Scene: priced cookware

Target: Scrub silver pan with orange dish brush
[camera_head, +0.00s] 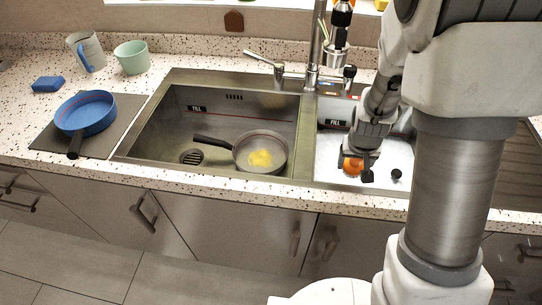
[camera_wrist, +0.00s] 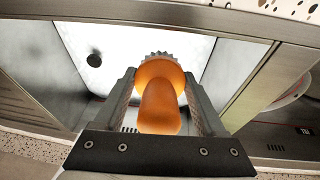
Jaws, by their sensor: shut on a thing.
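The silver pan (camera_head: 278,166) lies in the left sink basin, its dark handle pointing left, with a yellow patch (camera_head: 261,158) on its inside. My gripper (camera_wrist: 158,100) is shut on the brush, over the right basin, to the right of the pan. In the wrist view a grey curved rim at the right edge may be the pan; I cannot tell.
The left basin (camera_head: 190,110) and the bright right basin (camera_head: 400,155) are split by a metal divider (camera_head: 305,140). A faucet (camera_head: 315,60) stands behind. A blue pan (camera_head: 87,112), blue sponge (camera_head: 48,84), mug (camera_head: 88,50) and green cup (camera_head: 131,57) sit left on the counter.

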